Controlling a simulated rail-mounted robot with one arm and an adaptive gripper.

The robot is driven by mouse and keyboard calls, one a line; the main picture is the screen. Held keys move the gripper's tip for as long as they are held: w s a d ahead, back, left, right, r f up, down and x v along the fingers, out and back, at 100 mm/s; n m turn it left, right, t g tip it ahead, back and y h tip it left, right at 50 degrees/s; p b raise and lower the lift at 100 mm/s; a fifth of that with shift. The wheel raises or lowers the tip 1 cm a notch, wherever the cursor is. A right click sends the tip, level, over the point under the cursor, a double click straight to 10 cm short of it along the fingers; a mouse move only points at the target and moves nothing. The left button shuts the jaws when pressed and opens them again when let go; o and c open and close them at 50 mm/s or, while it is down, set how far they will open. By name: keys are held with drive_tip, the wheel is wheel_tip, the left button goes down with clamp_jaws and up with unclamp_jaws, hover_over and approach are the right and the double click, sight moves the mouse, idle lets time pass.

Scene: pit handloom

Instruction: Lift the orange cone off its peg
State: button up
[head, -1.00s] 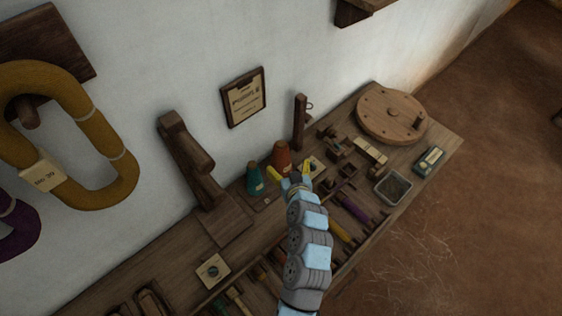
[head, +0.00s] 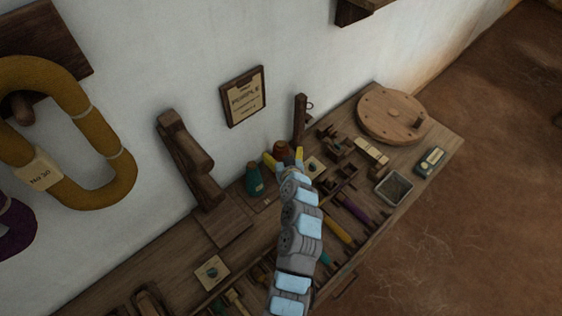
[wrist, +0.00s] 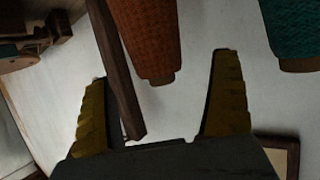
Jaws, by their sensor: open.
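The orange cone (head: 281,146) stands on the bench near the wall, mostly hidden behind my gripper in the head view. My gripper (head: 284,158) is open, with its yellow fingers in front of the cone. In the wrist view, the orange cone (wrist: 147,38) appears with its narrow end pointing down the picture, in the gap between the two finger directions. My gripper (wrist: 162,67) holds nothing there. The cone's peg is hidden.
A teal cone (head: 254,179) stands close to the left of the orange one. A dark wooden post (head: 300,120) rises just to the right. A clipboard (head: 244,97) hangs on the wall behind. A metal tray (head: 394,187) and a round wooden disc (head: 391,113) lie farther right.

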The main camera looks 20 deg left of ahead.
drive_tip(key=x, duration=0.2)
drive_tip(key=shift+w+f+b, duration=0.25)
drive_tip(key=shift+f+b, duration=0.05)
drive_tip(key=shift+b, duration=0.05)
drive_tip(key=shift+x, duration=1)
drive_tip(key=shift+a, duration=0.1)
drive_tip(key=c, duration=1.4)
